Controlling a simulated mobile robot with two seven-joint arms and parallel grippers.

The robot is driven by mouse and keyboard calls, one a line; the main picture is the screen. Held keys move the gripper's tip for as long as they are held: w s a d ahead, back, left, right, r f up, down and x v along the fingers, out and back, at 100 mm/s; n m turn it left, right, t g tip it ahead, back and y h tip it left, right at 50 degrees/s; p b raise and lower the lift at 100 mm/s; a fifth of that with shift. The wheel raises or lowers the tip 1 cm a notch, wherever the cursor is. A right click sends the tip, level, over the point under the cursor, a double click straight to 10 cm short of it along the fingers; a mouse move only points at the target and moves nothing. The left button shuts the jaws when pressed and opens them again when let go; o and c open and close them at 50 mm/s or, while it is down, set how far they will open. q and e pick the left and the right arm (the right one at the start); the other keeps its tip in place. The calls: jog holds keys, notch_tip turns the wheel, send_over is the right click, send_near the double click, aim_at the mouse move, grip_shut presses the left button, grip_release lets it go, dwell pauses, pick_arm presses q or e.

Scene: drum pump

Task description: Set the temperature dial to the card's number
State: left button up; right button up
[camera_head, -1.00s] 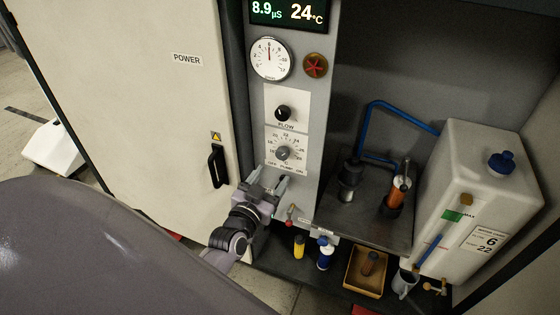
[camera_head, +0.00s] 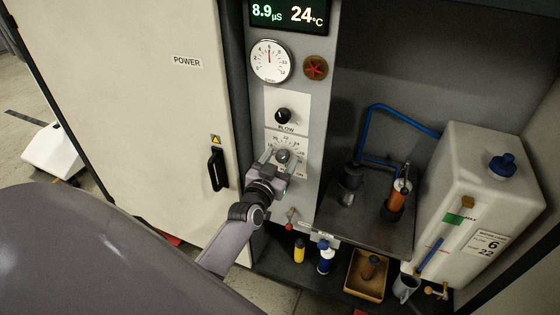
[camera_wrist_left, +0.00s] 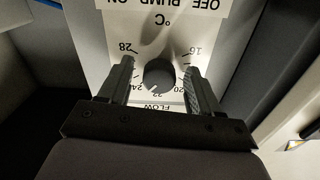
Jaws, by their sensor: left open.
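The temperature dial (camera_head: 283,156) is a dark round knob on a white scale plate. It also shows in the left wrist view (camera_wrist_left: 160,74), upside down, with 16, 20, 22, 24 and 28 readable around it. A pale mark on the knob's edge points between 22 and 24. My left gripper (camera_head: 275,160) is open, its fingers on either side of the knob; the wrist view (camera_wrist_left: 160,82) shows a gap to each finger. The card (camera_head: 488,246) on the white tank reads 6 and 22. My right gripper is not in view.
A black flow knob (camera_head: 283,116) sits just above the dial. The display (camera_head: 288,13) reads 8.9 µS and 24 °C. A round gauge (camera_head: 271,61) and a red valve knob (camera_head: 316,67) are higher up. The cabinet door handle (camera_head: 217,169) stands left of my gripper.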

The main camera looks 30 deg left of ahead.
pick_arm(q)
jog(key=c, duration=1)
jog(key=shift+c, duration=0.2)
jog(key=shift+n, duration=0.3)
jog(key=n, duration=0.2)
jog(key=shift+n+p, duration=0.3)
jog(key=shift+n, duration=0.1)
jog(key=shift+d+n, duration=0.1)
jog(key=shift+n, duration=2.1)
jog(key=o, duration=1)
